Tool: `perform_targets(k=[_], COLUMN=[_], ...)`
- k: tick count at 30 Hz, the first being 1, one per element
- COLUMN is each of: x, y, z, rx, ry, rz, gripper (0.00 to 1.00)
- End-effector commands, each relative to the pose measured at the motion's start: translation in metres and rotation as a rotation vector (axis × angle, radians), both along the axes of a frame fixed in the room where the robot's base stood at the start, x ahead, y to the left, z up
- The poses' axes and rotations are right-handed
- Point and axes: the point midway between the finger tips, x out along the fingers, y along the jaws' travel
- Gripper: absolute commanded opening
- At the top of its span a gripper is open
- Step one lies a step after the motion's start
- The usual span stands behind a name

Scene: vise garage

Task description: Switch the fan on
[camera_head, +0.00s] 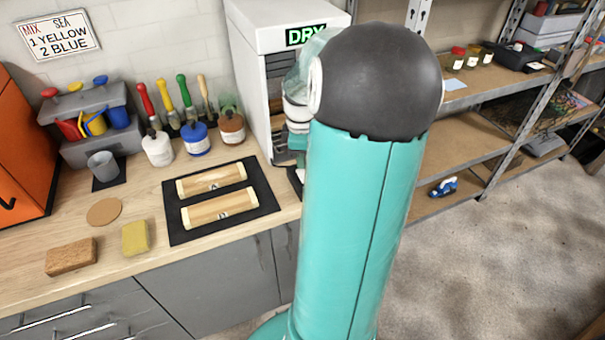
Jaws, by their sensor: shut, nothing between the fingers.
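I cannot make out a fan or its switch. A white cabinet (262,60) with a green lit "DRY" sign (306,36) stands at the back of the bench. Its front shows dark slats on the left part, and my arm hides much of the rest. My large teal arm link with a dark round joint fills the middle of the view. Smaller white and teal parts of my arm show just left of it, in front of the cabinet. My gripper's fingers are hidden behind the arm.
Two wooden blocks (219,207) lie on a black mat (260,197) on the workbench (60,222). Paint pots (196,140) with brushes, a grey cup (102,165), a sponge (135,238) and an orange cabinet (22,150) stand left. Metal shelves (470,140) stand right, beside open floor.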

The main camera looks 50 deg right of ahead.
Motion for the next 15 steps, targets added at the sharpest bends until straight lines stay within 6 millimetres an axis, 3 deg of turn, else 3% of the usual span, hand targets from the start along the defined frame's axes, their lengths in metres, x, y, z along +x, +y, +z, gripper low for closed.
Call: perform_targets(k=[15], x=[-0.0001], y=[0.0], z=[-0.0063], rx=[0.001], ry=[0.0], rz=[0.0], gripper=[0.0])
